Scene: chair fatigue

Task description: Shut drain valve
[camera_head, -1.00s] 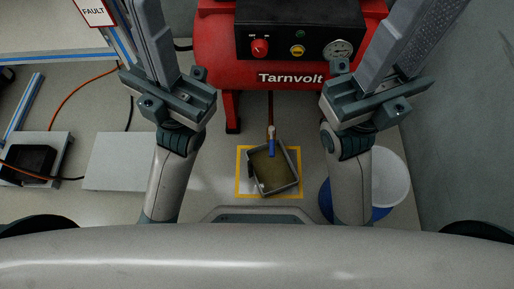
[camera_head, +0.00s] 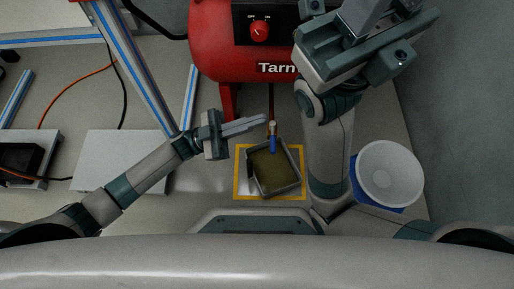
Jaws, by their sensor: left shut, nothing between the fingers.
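The drain valve (camera_head: 272,140) has a blue lever and hangs on a reddish-brown pipe below the red compressor tank (camera_head: 222,50). Its lever points down over a grey tray (camera_head: 274,190) with murky brownish contents. My left gripper (camera_head: 262,120) is shut and empty, with its fingertips just left of the valve's upper end; I cannot tell whether they touch it. My right gripper is raised at the upper right in front of the compressor, and its fingertips are out of frame.
The tray stands inside a yellow floor outline (camera_head: 237,180). A white bucket (camera_head: 390,173) stands at the right, near the grey wall. A pale flat panel (camera_head: 110,160) lies at the left. Blue-edged frame bars (camera_head: 140,65) and an orange cable (camera_head: 72,87) are at the upper left.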

